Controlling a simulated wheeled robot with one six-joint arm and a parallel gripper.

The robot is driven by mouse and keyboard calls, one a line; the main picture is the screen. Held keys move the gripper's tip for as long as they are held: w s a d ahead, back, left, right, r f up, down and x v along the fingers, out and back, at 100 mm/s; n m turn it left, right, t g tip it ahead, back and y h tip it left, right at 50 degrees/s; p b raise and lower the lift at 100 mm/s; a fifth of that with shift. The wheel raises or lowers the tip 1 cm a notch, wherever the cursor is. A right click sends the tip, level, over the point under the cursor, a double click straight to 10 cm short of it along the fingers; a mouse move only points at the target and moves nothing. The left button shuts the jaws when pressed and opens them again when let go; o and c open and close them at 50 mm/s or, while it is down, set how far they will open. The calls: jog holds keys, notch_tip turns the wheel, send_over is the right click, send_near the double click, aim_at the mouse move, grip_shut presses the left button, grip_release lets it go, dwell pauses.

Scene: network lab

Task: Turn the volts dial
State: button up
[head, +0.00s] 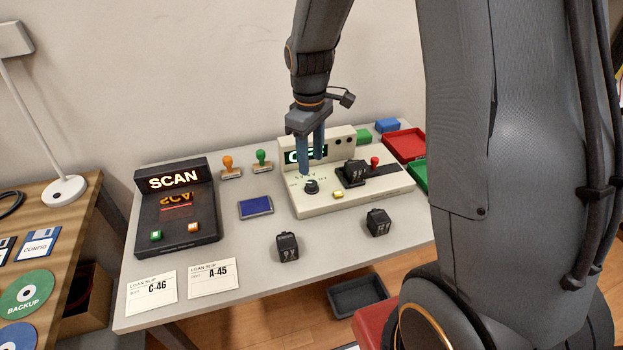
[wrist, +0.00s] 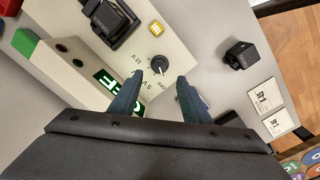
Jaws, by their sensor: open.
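The volts dial (head: 311,187) is a small black knob on the sloped top of a cream tester (head: 340,205). In the wrist view the dial (wrist: 159,64) has a white pointer line and voltage marks printed around it. The tester's green display (head: 292,157) is partly hidden behind my gripper in the head view. My gripper (head: 312,170) points down just above and behind the dial, its blue fingers apart. In the wrist view my gripper (wrist: 157,84) is open and empty, with the dial beyond the fingertips, roughly between them. I see no contact with the dial.
A black adapter (head: 354,172) sits on the tester, near a yellow button (head: 338,195) and a red knob (head: 374,161). Two black adapters (head: 287,247) (head: 378,222) stand on the table in front. A SCAN unit (head: 177,205) and blue pad (head: 256,208) lie left.

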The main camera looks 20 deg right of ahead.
aim_at(311, 183)
jog(key=shift+w+d+f+p, duration=0.1)
jog(key=shift+f+p, duration=0.55)
jog(key=shift+f, duration=3.2)
jog(key=shift+c, duration=0.4)
jog(key=c, duration=1)
jog(key=shift+o, duration=0.2)
jog(key=shift+m, duration=0.3)
jog(key=m, duration=0.3)
jog(key=shift+w+m+p, duration=0.1)
jog(key=shift+m+p, duration=0.2)
jog(key=shift+p, duration=0.05)
jog(key=shift+m, duration=2.3)
